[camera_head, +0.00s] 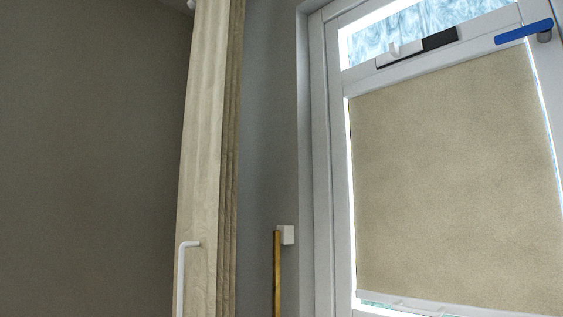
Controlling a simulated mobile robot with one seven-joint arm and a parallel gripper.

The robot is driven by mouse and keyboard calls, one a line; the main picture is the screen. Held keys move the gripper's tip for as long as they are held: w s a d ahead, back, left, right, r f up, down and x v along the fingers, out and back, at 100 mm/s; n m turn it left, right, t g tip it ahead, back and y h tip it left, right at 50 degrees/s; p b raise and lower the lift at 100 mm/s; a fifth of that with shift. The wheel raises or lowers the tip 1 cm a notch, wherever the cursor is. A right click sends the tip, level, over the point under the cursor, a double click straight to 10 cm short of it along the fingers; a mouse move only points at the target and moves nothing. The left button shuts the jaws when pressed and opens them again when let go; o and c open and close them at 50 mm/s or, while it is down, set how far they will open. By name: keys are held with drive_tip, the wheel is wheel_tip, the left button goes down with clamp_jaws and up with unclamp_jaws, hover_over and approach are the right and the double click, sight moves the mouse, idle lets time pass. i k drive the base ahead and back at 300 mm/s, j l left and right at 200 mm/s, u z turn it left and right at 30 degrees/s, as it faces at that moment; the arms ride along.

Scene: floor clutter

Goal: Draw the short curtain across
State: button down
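A cream curtain (207,150) hangs in tight folds left of the window, gathered into a narrow vertical bundle. Its lower end runs out of the picture, so its length cannot be seen. A white bent handle (181,275) shows at the curtain's lower left. The white-framed window (321,150) is at the right. A flat beige blind (455,185) covers most of its pane, with a pale bar (400,303) along its bottom edge. I cannot tell whether the cream curtain is the short one. My gripper is not in view.
A blue window handle (523,32) sticks out at the top right. A brass-coloured rod (277,275) stands beside a small white block (286,234) on the wall. The grey wall at left is bare.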

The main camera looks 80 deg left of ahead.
sight(195, 280)
drive_tip(key=k+j+u, duration=0.15)
drive_tip(key=u, duration=2.5)
